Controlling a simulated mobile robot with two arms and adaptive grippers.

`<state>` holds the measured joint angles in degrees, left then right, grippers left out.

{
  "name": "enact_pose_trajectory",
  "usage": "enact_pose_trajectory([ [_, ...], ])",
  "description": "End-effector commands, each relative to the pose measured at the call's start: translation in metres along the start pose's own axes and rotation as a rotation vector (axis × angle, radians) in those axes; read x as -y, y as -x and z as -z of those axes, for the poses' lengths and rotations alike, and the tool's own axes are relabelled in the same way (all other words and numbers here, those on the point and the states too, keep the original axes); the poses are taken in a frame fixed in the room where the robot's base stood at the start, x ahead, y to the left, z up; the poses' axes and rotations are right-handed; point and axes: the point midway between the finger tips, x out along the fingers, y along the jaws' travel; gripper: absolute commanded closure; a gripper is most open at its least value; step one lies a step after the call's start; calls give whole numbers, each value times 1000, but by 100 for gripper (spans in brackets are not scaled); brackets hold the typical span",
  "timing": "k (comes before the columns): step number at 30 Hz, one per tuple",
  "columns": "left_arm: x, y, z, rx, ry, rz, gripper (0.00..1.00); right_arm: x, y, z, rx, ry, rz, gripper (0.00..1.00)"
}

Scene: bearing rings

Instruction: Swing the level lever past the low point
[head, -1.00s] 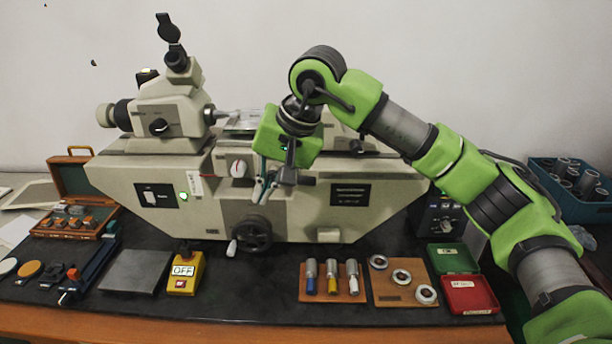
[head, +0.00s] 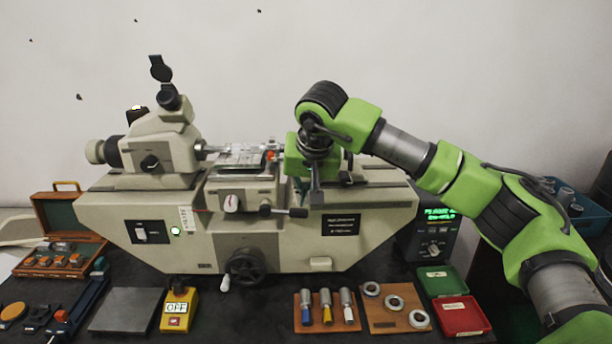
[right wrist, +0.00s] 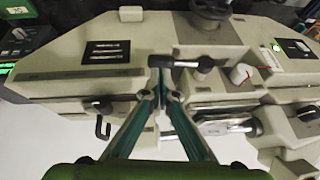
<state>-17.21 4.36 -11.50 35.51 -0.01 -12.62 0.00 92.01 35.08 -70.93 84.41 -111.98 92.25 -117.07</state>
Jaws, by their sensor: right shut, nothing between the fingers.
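The level lever (head: 285,211) is a short dark bar with a thick end, on the front of the beige measuring machine (head: 150,205). It lies nearly level, its end pointing right from its hub. In the right wrist view the lever (right wrist: 180,62) runs crosswise, just beyond my fingertips. My right gripper (head: 316,204) is shut and empty, close by the lever's outer end. In the right wrist view the gripper's fingers (right wrist: 161,88) meet near that end; I cannot tell whether they touch it. My left gripper is out of view.
A white dial (head: 232,202) sits left of the lever and a black handwheel (head: 246,266) below it. On the table are a yellow OFF box (head: 179,305), a wooden ring board (head: 392,326), a pin board (head: 322,328), and green and red trays (head: 464,316). A lit display (head: 440,214) stands right.

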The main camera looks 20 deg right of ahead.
Motion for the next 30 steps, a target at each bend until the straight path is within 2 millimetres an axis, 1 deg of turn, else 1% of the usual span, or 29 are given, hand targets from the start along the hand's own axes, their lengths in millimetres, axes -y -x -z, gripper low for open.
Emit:
enact_pose_trajectory([
  [1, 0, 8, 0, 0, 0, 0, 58, 0, -7, 0, 5, 0, -1, 100],
  [6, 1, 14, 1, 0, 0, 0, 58, 0, -27, 0, 3, 0, 0, 100],
  [9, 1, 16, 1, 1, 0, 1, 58, 0, -33, 0, 1, 0, 1, 100],
  [20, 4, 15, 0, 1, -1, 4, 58, 0, -36, 0, 0, 0, 1, 100],
  [23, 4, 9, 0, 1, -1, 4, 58, -1, -39, -2, 1, -7, 13, 100],
  [26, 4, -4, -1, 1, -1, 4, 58, -4, -46, -5, 1, -28, 51, 100],
  [30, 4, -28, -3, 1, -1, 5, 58, -7, -55, -10, 1, -71, 133, 100],
])
